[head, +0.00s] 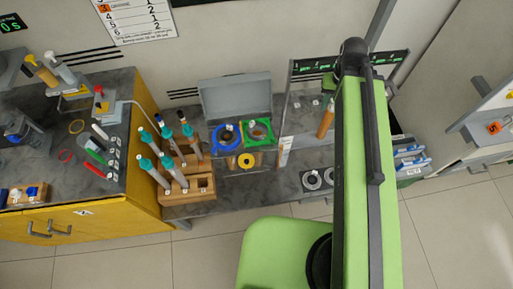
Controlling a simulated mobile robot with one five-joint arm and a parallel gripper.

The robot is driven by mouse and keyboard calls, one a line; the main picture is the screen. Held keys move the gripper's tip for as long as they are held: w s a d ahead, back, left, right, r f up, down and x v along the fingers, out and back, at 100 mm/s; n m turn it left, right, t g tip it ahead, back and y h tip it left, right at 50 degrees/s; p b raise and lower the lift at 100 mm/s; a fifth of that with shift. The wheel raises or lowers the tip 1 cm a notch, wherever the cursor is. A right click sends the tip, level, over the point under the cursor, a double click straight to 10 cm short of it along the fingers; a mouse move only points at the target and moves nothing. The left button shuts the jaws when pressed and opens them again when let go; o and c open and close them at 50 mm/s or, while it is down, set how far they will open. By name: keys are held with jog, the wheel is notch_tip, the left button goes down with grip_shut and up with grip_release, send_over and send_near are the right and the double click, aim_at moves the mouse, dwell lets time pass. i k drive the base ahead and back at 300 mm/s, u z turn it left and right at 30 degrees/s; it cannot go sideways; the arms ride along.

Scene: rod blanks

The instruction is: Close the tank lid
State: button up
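The tank (247,166) stands on the grey counter near the picture's middle. Its grey lid (236,97) stands raised at the back, so the tank is open. A blue ring (216,139) and a green square frame (268,141) show at the tank's opening below the lid. My green arm rises on the right, to the right of the tank. My gripper does not show; it is out of sight beyond or behind the arm.
A wooden rack (202,185) with several teal-handled tools stands left of the tank. A glass-fronted cabinet (307,125) stands close on its right. A yellow cabinet (146,150) is farther left. Tiled floor (205,250) in front is clear.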

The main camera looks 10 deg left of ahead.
aim_at(236, 94)
jog(key=z, duration=0.1)
jog(key=k, duration=1.2)
jog(key=u, duration=0.65)
jog(key=i, duration=1.55)
jog(key=u, duration=0.05)
